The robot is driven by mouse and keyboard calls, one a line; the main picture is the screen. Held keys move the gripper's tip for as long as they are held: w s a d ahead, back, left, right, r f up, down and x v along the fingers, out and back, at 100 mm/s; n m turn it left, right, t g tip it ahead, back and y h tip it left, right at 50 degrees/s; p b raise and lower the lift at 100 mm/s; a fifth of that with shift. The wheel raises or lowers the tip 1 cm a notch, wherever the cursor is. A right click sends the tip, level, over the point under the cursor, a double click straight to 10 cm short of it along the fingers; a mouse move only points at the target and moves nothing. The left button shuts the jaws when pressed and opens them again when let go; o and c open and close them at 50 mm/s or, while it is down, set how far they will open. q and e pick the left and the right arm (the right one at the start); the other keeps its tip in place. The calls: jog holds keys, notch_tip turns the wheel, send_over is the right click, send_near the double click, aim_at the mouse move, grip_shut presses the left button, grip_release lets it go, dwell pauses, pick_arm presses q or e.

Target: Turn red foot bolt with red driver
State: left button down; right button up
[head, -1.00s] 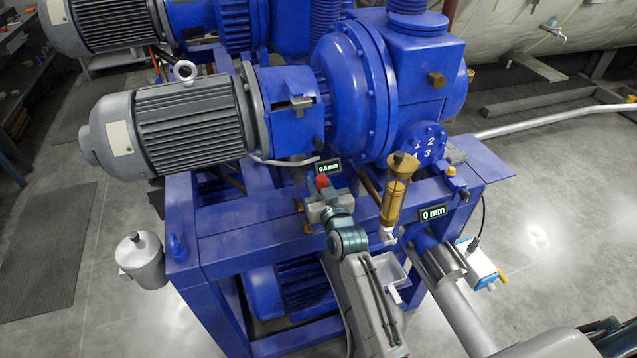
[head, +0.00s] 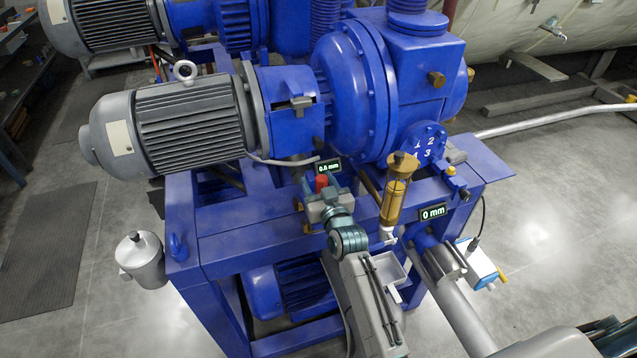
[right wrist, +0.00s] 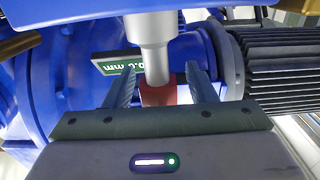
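The red driver shows as a small red handle (head: 321,182) at the machine's front frame rail. In the right wrist view its red handle (right wrist: 158,96) sits between the two fingers, with a grey shank and wider grey end running to the top of the picture. My right gripper (head: 324,193) is around this handle and looks shut on it; the fingers (right wrist: 161,82) flank it. The red foot bolt is hidden. A small readout (head: 329,166) beside the driver seems to show 0.6 mm.
A second readout (head: 434,212) shows 0 mm to the right. A brass-coloured sight glass (head: 396,190) stands close right of my right gripper. The grey motor (head: 185,125) and blue pump housing (head: 350,90) rise behind. A grey canister (head: 141,258) is at the left.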

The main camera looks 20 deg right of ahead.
jog(key=shift+s+f, duration=0.1)
jog(key=shift+s+f, duration=0.1)
jog(key=shift+s, duration=0.15)
jog(key=s+b, duration=0.4)
jog(key=s, duration=0.6)
jog(key=shift+d, duration=0.2)
jog(key=c, duration=0.3)
jog(key=shift+s, duration=0.15)
